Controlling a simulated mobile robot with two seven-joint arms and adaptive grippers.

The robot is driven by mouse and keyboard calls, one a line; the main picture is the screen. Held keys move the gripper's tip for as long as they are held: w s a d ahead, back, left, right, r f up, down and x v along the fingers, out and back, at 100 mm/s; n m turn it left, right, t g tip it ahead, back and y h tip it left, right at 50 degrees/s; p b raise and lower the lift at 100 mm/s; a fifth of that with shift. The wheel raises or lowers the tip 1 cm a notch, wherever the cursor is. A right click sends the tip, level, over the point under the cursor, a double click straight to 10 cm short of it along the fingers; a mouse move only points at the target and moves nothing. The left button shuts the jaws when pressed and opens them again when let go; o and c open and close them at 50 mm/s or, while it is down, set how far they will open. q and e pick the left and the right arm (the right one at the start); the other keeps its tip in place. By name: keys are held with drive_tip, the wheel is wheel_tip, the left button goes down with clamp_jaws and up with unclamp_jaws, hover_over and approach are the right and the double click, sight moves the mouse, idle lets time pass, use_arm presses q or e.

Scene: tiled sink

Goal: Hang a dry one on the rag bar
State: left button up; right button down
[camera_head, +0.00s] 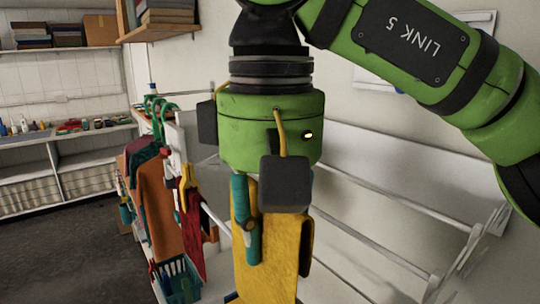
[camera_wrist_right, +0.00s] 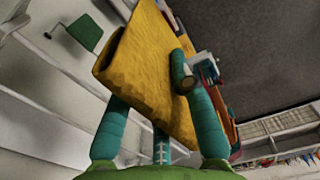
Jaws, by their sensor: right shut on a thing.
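My right gripper (camera_head: 254,240) points down in the middle of the head view, its teal fingers shut on a yellow rag (camera_head: 276,265). The rag hangs below the wrist. In the right wrist view the yellow rag (camera_wrist_right: 146,62) lies across and between the teal fingers (camera_wrist_right: 160,100), hiding part of the left finger. White rails (camera_head: 385,215) run along the wall to the right of the held rag; I cannot tell which one is the rag bar. An orange cloth (camera_head: 157,210) and a red cloth (camera_head: 193,240) hang at the left. My left gripper is not in view.
A teal basket (camera_head: 178,282) stands low beside the hanging cloths. Green hooks or hangers (camera_head: 157,108) show above them. Shelves (camera_head: 75,160) with small items line the far left wall. Dark floor (camera_head: 70,245) is open at the left.

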drive_tip(key=s+a, duration=0.5)
drive_tip(key=a, duration=0.2)
drive_tip(key=shift+s+a, duration=0.15)
drive_tip(key=shift+a, duration=0.05)
idle(0.6)
drive_tip(key=shift+d, duration=0.1)
idle(1.2)
